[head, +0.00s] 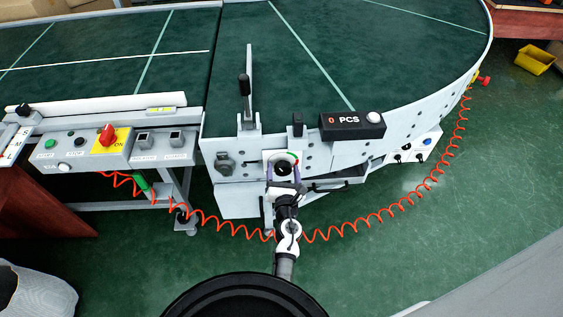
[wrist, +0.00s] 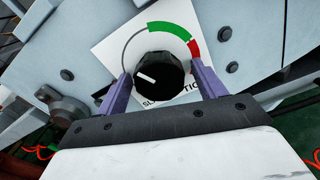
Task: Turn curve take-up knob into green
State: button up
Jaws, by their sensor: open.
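The take-up knob (wrist: 158,75) is black with a white pointer line, on a white dial plate (wrist: 112,50). In the wrist view its pointer lies toward the left and slightly up, on the thin grey arc side. The green band (wrist: 170,32) is at the top to upper right, with a red band (wrist: 195,48) after it. My gripper (wrist: 160,88) is open, its two purple fingers on either side of the knob; I cannot tell whether they touch it. In the head view the knob (head: 283,168) sits on the conveyor's front side with my gripper (head: 283,178) at it.
A counter box (head: 350,125) reading 0 PCS and a black-handled lever (head: 245,90) are above the knob. A control panel with a red switch (head: 107,134) is at left. A coiled orange hose (head: 400,205) hangs below the curve.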

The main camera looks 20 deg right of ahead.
jog(key=shift+w, duration=0.15)
jog(key=shift+r, duration=0.1)
jog(key=shift+c, duration=0.2)
jog(key=c, duration=0.9)
